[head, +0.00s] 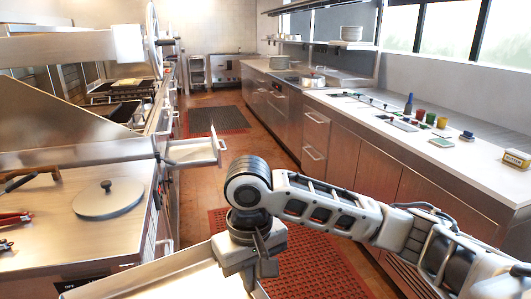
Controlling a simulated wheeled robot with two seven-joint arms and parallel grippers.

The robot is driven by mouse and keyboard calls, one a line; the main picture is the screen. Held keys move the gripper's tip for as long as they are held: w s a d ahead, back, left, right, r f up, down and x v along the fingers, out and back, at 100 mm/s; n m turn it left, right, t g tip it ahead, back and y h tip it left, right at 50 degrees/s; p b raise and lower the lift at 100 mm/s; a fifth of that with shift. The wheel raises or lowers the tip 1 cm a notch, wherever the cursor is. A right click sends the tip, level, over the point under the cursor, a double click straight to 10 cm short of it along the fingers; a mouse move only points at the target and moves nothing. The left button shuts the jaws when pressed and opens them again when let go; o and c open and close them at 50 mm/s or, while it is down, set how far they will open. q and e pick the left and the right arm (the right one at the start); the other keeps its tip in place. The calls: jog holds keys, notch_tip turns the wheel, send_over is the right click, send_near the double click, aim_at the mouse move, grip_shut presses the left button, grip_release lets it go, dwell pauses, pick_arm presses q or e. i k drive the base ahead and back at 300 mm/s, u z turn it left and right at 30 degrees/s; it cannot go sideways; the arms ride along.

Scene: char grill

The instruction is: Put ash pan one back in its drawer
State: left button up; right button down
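A shallow pale tray with a metal rim (150,281), which looks like the ash pan, shows at the bottom edge and is cut off by the frame. I cannot tell whether it sits in a drawer. My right gripper (258,274) points down at the tray's right end, touching or just over its rim. Its fingertips are largely hidden, so its grip is unclear. An open drawer (195,152) sticks out from the grill counter into the aisle farther ahead. Its inside looks pale, and its contents are unclear. My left gripper is out of view.
A round grey lid (109,198) and red-handled tongs (14,218) lie on the left steel counter. The long right counter (400,118) holds bottles and small containers. Red mats (312,262) lie on the aisle floor, which is otherwise clear.

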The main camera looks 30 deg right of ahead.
aim_at(189, 155)
jog(key=z, duration=1.35)
jog(key=i, duration=5)
jog(key=u, duration=3)
jog(key=i, duration=1.1)
jog(key=u, duration=0.15)
